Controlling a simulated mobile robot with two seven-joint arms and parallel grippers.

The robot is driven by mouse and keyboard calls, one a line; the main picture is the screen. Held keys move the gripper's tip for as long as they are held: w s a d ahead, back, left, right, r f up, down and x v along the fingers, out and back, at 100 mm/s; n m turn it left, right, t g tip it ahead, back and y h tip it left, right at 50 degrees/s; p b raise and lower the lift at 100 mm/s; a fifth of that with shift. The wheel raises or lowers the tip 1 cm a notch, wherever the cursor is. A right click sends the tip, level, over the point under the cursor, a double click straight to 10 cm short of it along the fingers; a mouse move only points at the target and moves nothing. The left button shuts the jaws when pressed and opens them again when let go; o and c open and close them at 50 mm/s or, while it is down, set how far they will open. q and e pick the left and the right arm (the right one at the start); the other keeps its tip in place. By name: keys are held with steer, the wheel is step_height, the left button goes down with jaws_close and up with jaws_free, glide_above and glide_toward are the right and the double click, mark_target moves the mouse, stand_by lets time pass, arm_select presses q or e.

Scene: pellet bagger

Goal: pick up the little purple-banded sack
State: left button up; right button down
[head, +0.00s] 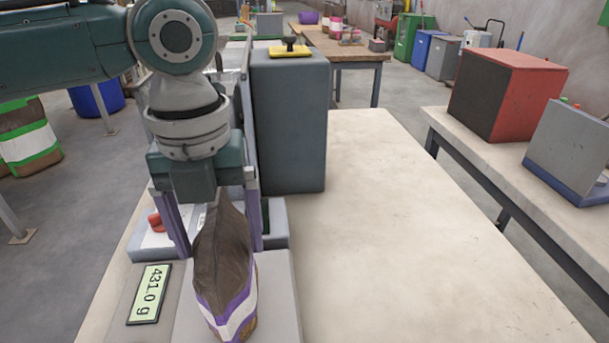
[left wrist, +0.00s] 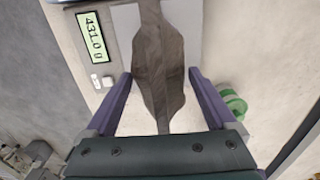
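The little purple-banded sack (head: 226,285) is brown with a white and purple band. It stands on the scale's grey plate (head: 278,300), its pinched top upward; the wrist view shows the sack's brown top (left wrist: 160,60) from above. My left gripper (head: 219,247) points down over it, with one purple finger on each side of the sack's upper part. In the left wrist view the fingers of my left gripper (left wrist: 159,76) are apart, with gaps between them and the sack. The scale display (head: 149,294) reads 431.0 g. My right gripper is not in view.
A tall grey machine housing (head: 290,125) stands just behind the gripper, with a yellow-based black knob on top. A red button (head: 156,222) sits left of the fingers. The pale table (head: 400,230) is clear to the right. A side bench holds a red-and-black box (head: 507,95).

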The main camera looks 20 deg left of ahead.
arm_select(q)
jaws_close()
stand_by(0.5)
